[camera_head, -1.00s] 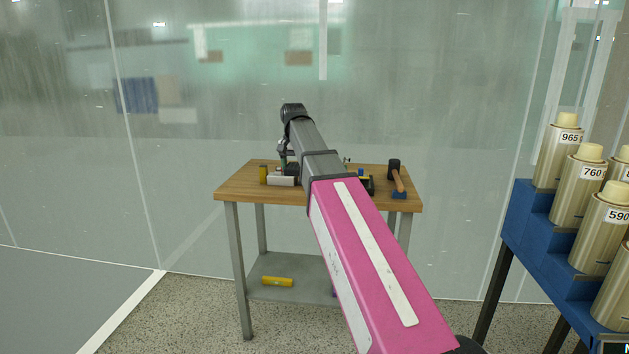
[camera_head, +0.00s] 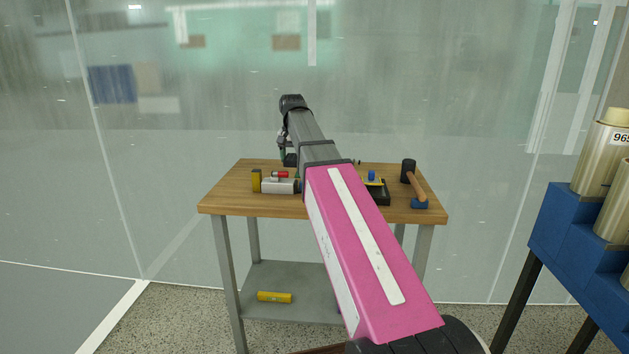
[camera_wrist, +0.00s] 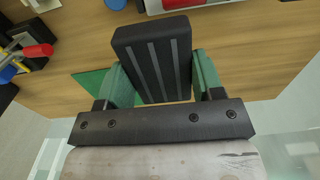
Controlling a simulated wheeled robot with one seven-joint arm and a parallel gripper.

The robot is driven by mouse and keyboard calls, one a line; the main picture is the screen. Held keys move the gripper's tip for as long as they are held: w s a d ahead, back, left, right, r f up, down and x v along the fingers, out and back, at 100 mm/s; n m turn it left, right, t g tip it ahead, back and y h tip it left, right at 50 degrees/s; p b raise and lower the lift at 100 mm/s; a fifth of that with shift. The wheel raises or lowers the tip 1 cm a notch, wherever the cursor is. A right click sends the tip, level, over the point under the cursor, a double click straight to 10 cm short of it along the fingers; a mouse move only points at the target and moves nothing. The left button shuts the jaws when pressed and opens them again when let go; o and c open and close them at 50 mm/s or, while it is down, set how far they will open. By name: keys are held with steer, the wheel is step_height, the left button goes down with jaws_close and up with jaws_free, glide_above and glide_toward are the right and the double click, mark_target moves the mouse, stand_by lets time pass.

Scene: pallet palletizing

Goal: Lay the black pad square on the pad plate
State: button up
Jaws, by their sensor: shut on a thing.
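The black pad (camera_wrist: 152,62) is a dark block with grey stripes along its face. The pad is tilted a little in that view, above the wooden bench top. In the head view my gripper (camera_head: 286,148) is over the left back part of the bench (camera_head: 225,198), small and partly hidden by my arm. A flat green patch (camera_wrist: 90,84) lies beside the left finger. I cannot tell whether it is the pad plate, and no plate is clearly identifiable.
On the bench are a grey box-shaped thing (camera_head: 278,186), a yellow block (camera_head: 256,181), a black tray (camera_head: 382,196) and a mallet (camera_head: 414,182). A yellow cylinder (camera_head: 274,297) lies on the lower shelf. A blue stepped stand (camera_head: 570,235) with cream cylinders is at the right.

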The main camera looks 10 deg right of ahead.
steer(key=d+f, duration=0.1)
steer(key=d, duration=0.1)
steer(key=d+f, duration=0.2)
steer(key=s+d+f, duration=0.1)
steer(key=d, duration=0.2)
steer(key=shift+s+f, duration=0.1)
steer(key=shift+f, duration=2.05)
steer(key=shift+f, duration=0.1)
steer(key=o, duration=0.9)
